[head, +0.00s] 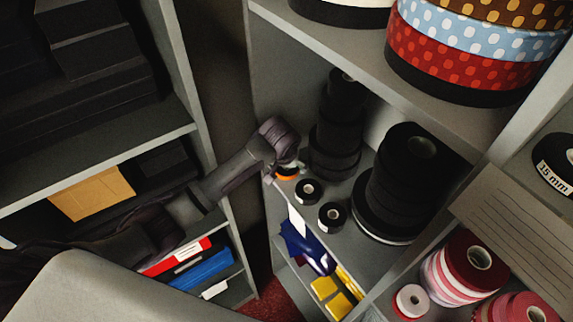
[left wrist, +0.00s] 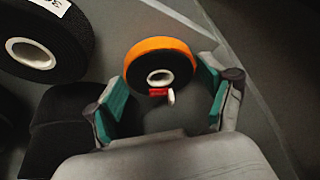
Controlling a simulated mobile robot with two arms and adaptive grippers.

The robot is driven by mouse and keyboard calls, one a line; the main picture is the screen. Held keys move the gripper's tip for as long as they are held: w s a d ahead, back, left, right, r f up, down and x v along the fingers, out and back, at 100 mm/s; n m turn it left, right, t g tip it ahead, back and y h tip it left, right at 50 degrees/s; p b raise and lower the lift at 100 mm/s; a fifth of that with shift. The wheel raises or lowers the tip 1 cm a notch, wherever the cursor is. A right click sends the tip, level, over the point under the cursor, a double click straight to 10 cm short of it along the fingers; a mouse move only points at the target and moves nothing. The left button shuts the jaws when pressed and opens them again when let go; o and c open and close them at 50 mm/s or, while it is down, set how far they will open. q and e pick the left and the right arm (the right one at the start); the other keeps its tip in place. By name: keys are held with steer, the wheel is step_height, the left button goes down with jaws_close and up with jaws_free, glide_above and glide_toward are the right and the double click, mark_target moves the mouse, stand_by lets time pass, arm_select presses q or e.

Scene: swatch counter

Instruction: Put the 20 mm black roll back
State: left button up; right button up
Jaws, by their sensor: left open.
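Several black rolls sit on the middle shelf in the head view. Two small ones with pale cores (head: 307,189) (head: 331,216) lie near its front edge, and larger ones are stacked behind (head: 408,165). I cannot read a 20 mm label on any. My left gripper (head: 284,167) is at the shelf's front left corner, over a small roll with an orange rim (head: 287,174). In the left wrist view, my left gripper (left wrist: 163,95) is open, with its teal-padded fingers on either side of the orange-rimmed roll (left wrist: 160,53). A black roll (left wrist: 75,45) lies to the left. My right gripper is out of view.
A shelf above holds dotted ribbon rolls (head: 447,62). At right are a roll marked 15 mm (head: 556,164), a lined card (head: 520,215) and pink-red rolls (head: 463,270). Blue (head: 306,250) and yellow (head: 325,287) items lie below. Side panels flank my left arm.

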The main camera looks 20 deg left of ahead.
arm_select(q)
steer(key=shift+r, duration=0.1)
steer(key=b+v, duration=0.2)
steer(key=v, duration=1)
steer(key=shift+s, duration=0.1)
